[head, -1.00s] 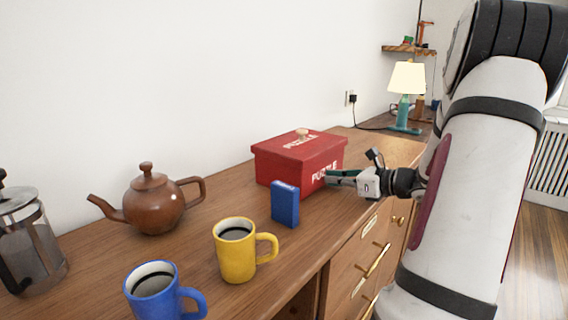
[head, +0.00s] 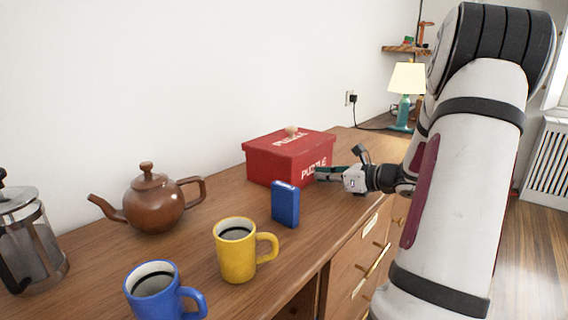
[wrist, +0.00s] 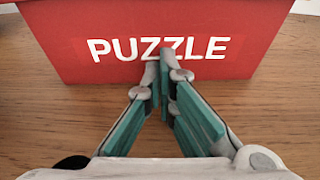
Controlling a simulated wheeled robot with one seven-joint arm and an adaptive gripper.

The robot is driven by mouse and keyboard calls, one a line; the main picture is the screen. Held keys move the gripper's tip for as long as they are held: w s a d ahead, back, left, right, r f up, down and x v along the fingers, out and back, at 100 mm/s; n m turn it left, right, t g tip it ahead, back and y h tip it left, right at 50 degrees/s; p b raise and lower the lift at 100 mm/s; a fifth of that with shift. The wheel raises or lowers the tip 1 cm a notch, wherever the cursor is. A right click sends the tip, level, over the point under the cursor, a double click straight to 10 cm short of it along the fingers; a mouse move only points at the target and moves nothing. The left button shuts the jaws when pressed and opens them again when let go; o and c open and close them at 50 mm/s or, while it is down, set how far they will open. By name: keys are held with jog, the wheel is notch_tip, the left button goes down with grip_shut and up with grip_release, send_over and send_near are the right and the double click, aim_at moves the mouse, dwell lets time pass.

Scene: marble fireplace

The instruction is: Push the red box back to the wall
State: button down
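The red box (head: 290,157) stands on the wooden sideboard in the head view, its back close to the white wall; any gap behind it is hidden. Its lid has a light knob, and its front reads PUZZLE. In the wrist view the front of the red box (wrist: 170,42) fills the top of the picture. My gripper (head: 318,174) is at the box's front face in the head view. In the wrist view the fingertips of my gripper (wrist: 165,78) are together, at the PUZZLE lettering, and appear to touch the box. Nothing is held between them.
A small blue box (head: 286,204) stands upright just in front of the red box. A yellow mug (head: 237,252), a blue mug (head: 153,297), a brown teapot (head: 152,206) and a French press (head: 35,245) stand to the left. A lamp (head: 405,92) stands behind, to the right.

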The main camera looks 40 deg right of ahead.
aim_at(317, 145)
jog(key=shift+w+r+x, duration=0.1)
jog(key=shift+r+x, duration=0.2)
jog(key=shift+x, duration=0.9)
jog(key=shift+w+r+x, duration=0.1)
jog(key=shift+r+x, duration=0.15)
jog(key=shift+x, duration=0.95)
jog(key=shift+r+x, duration=0.3)
jog(key=shift+x, duration=0.9)
jog(key=shift+f+p+v, duration=0.1)
jog(key=shift+f+v, duration=0.1)
jog(key=shift+v, duration=0.6)
jog(key=shift+f+p+v, duration=0.15)
jog(key=shift+f+v, duration=0.05)
jog(key=shift+v, duration=0.65)
jog(key=shift+f+p+v, duration=0.1)
jog(key=shift+f+v, duration=0.1)
jog(key=shift+v, duration=0.6)
jog(key=shift+s, duration=0.15)
notch_tip(317, 145, up, 8)
jog(key=p, duration=0.6)
jog(key=shift+p, duration=0.3)
